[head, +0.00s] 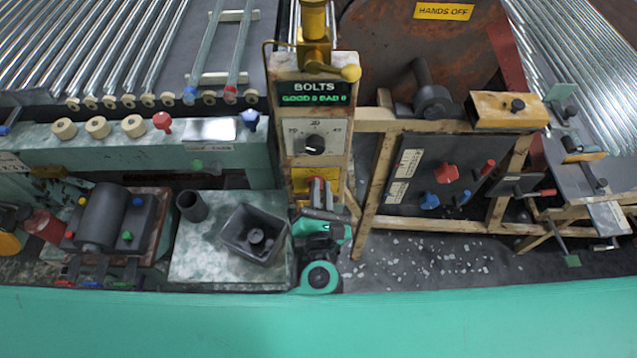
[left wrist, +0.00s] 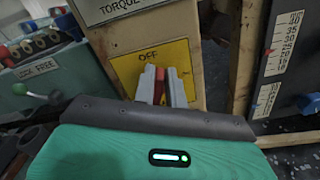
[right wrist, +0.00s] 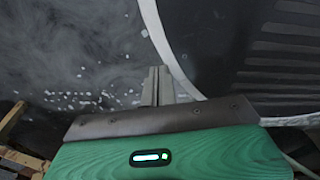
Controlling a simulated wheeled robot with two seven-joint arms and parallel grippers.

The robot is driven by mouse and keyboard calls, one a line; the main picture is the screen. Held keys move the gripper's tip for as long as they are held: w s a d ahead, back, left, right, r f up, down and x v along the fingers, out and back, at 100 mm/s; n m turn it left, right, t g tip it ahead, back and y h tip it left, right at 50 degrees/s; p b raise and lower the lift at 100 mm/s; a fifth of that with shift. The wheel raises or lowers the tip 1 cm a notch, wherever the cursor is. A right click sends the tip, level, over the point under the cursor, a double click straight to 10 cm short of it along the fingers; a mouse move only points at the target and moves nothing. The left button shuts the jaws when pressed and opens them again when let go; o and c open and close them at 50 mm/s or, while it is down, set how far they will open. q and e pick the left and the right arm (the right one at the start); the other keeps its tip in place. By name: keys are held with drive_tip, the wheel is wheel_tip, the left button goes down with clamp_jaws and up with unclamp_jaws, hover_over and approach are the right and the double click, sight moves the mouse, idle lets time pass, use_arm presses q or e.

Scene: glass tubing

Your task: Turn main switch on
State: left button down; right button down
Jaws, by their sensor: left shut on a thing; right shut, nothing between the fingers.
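The main switch is a red lever (left wrist: 158,88) on a yellow plate (left wrist: 181,58) marked OFF, low on the wooden post. In the head view the plate (head: 300,178) is partly covered by my left gripper (head: 318,190). The left wrist view shows my left gripper (left wrist: 162,92) with its two fingers shut around the red lever, one on each side. The lever's base is mostly hidden by the fingers. My right gripper (right wrist: 158,86) is shut and empty over dark floor in the right wrist view. It does not show in the head view.
Above the switch are a dial (head: 315,145) and a BOLTS display (head: 314,93). A grey bin (head: 240,235) stands left of my left gripper. A dark panel (head: 450,155) with red and blue knobs is to the right. Scattered chips lie on the floor below it.

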use_arm(q)
drive_tip(key=m+p, duration=0.1)
drive_tip(key=m, duration=0.1)
drive_tip(key=m+p, duration=0.1)
drive_tip(key=p, duration=0.1)
drive_tip(key=d+m+p, duration=0.1)
drive_tip(key=m, duration=0.1)
drive_tip(key=shift+f+m, duration=0.3)
drive_tip(key=m+p, duration=0.2)
drive_tip(key=m, duration=0.1)
drive_tip(key=shift+d+f+p, duration=0.15)
drive_tip(key=shift+f+p, duration=0.25)
drive_tip(key=shift+d+f+m+p, duration=0.1)
drive_tip(key=shift+f+m+p, duration=0.15)
drive_tip(key=shift+m, duration=0.4)
drive_tip(key=shift+a+f+m+p, duration=0.1)
drive_tip(key=shift+m+p, duration=0.25)
drive_tip(key=shift+m, duration=0.35)
drive_tip(key=shift+d+f+m+p, duration=0.1)
drive_tip(key=shift+f+m+p, duration=0.15)
drive_tip(key=shift+m, duration=0.4)
use_arm(e)
drive_tip(key=s+r, duration=0.6)
drive_tip(key=shift+d+r+g, duration=0.25)
drive_tip(key=shift+d+g, duration=0.05)
drive_tip(key=shift+d, duration=0.05)
use_arm(q)
drive_tip(key=c, duration=1.4)
unclamp_jaws()
drive_tip(key=shift+c, duration=0.2)
